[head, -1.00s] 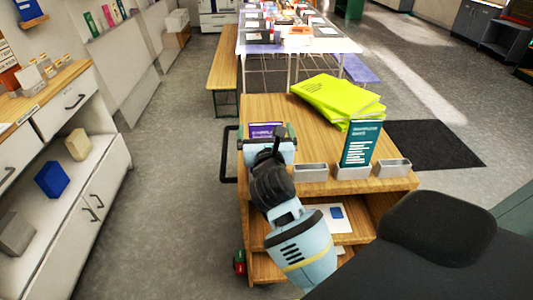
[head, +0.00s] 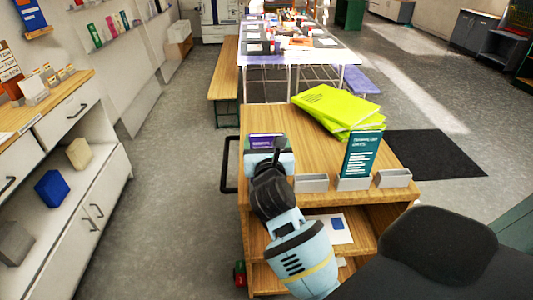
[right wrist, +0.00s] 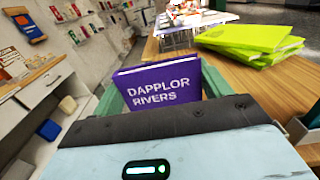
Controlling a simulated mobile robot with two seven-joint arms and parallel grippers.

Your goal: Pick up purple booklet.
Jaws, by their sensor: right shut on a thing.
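The purple booklet (head: 265,141) stands upright at the near left of the small wooden table, its top part showing above my right gripper (head: 268,151) in the head view. In the right wrist view the purple booklet (right wrist: 160,82) shows its cover with the white words "DAPPLOR RIVERS". My right gripper is shut on it, with a green finger at each side. The gripper's body hides the booklet's lower part, so I cannot tell whether it is clear of its holder. My left gripper is not in view.
Grey holders (head: 311,183) line the table's near edge, one bearing an upright teal booklet (head: 361,153). Lime-green books (head: 338,109) lie stacked behind. The wooden tabletop (head: 268,114) behind the purple booklet is clear. A black handle (head: 226,165) sticks out at the left.

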